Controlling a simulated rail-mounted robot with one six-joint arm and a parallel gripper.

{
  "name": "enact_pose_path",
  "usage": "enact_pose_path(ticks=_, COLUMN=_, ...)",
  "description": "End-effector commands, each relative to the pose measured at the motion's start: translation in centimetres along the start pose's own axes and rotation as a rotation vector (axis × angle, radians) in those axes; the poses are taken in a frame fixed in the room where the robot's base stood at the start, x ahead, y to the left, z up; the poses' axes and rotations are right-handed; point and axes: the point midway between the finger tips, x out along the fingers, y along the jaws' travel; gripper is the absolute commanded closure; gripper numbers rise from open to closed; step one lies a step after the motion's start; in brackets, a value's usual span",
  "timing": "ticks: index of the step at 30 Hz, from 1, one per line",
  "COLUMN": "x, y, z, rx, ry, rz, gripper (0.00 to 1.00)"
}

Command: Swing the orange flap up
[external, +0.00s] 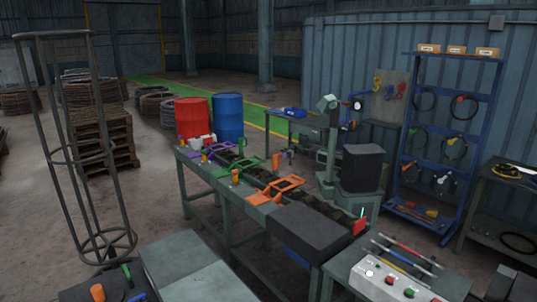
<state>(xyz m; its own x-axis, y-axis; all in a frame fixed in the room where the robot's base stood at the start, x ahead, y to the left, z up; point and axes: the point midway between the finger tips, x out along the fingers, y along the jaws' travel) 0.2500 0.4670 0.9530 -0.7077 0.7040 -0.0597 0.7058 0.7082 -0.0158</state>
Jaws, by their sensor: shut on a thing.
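The orange flap (287,184) is an open frame lying across the trough of the long bench (226,202), near the bench's middle. It looks low and close to flat, perhaps slightly tilted; its exact angle is too small to read. A grey-green jointed upright (329,104), which looks like an arm, stands behind the bench, to the right of the flap. I cannot make out my gripper's fingertips, or whether they touch the flap. The dark drum (363,168) stands to the right of the upright.
Green (240,166) and purple (216,150) frames lie farther along the bench, with orange upright handles (275,161) beside them. A dark block (305,229) covers the bench's near end. A control box (386,286) is at lower right. Red (193,118) and blue (228,116) barrels stand behind.

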Motion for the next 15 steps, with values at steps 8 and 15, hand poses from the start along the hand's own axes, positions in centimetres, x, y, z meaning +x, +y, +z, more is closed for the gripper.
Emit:
enact_pose_path(ticks=8, x=-0.67, y=-0.18, z=0.83, rx=-0.014, ry=0.066, rz=-0.002, gripper=1.00)
enact_pose_path(ticks=15, x=-0.77, y=-0.22, z=0.71, rx=-0.016, ry=0.075, rz=-0.002, gripper=1.00)
